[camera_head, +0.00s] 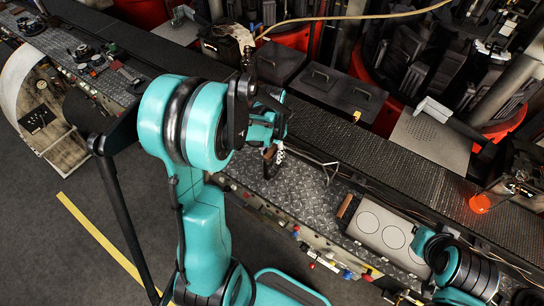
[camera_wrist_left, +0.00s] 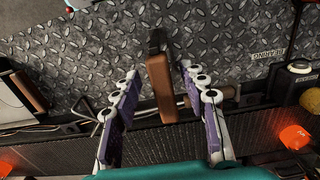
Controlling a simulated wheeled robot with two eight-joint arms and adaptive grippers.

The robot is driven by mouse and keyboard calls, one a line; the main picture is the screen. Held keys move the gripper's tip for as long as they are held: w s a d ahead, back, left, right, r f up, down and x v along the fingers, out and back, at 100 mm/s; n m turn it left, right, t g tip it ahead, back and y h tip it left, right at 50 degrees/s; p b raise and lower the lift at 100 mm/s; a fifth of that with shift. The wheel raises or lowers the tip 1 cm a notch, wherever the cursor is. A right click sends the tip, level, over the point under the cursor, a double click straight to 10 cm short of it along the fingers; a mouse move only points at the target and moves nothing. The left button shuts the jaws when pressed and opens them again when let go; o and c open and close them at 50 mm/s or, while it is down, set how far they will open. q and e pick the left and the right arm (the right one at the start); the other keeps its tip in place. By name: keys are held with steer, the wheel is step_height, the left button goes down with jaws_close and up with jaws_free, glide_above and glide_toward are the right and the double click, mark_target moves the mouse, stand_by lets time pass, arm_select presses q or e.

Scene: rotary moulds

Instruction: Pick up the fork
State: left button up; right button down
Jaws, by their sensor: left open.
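My right gripper does not show.
A pale plate with circles (camera_head: 384,229) and a brown grip (camera_head: 346,207) lies to the right on the bench. The dark belt (camera_head: 365,160) runs behind. An orange lamp (camera_head: 480,203) stands farther right. Bare metal bench lies between the gripper and plate.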

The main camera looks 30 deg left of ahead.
arm_select(q)
steer(key=f, duration=0.4)
steer(key=shift+w+a+f+b, duration=0.1)
steer(key=shift+w+b, duration=0.15)
steer(key=shift+b, duration=0.05)
jaws_close()
